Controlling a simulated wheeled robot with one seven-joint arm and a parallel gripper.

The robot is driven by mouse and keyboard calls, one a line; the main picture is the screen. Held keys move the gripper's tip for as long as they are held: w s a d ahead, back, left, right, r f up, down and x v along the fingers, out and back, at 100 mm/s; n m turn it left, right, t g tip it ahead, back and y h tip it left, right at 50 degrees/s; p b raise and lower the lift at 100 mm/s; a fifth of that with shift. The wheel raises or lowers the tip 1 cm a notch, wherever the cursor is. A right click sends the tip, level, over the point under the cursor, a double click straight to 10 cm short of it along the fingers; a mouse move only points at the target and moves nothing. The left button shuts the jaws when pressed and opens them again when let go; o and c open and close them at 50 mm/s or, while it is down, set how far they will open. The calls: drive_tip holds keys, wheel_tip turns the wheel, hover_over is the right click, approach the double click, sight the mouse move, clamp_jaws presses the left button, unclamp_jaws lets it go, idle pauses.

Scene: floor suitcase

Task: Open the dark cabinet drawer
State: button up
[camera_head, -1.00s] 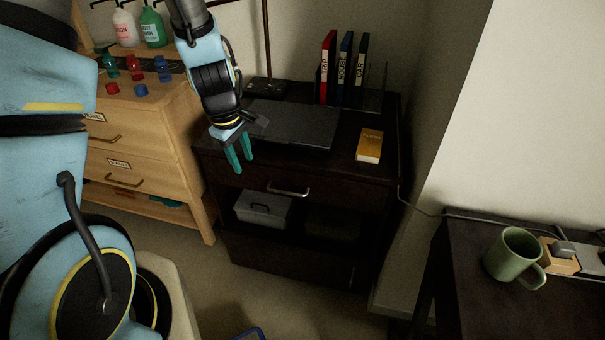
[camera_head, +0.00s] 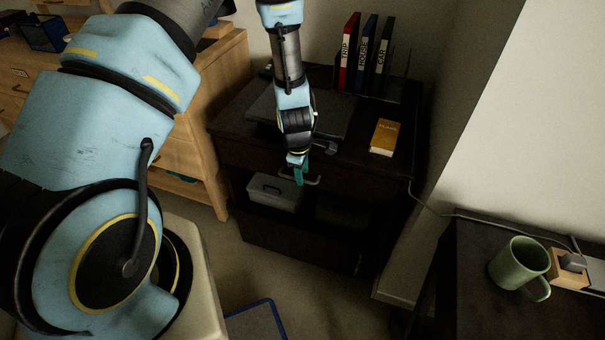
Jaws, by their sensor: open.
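The dark cabinet (camera_head: 307,246) stands at the back in the middle of the head view. Its top drawer (camera_head: 357,182) looks closed, its front in line with the cabinet. The silver bar handle (camera_head: 315,180) shows just to the right of my fingers, which hide its left part. My gripper (camera_head: 299,175) points down in front of the drawer at the handle. The teal fingers overlap in this view, and I cannot tell whether they touch the handle. The gripper is open.
A closed dark laptop (camera_head: 335,122), a yellow book (camera_head: 384,137) and upright binders (camera_head: 366,52) are on the cabinet top. A grey box (camera_head: 274,192) sits on the open shelf below. A wooden dresser (camera_head: 200,137) stands left; a dark table with a green mug (camera_head: 519,264) stands right.

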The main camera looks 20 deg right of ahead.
drive_tip(key=shift+w+d+f, duration=0.1)
drive_tip(key=shift+f, duration=0.85)
clamp_jaws()
idle(0.8)
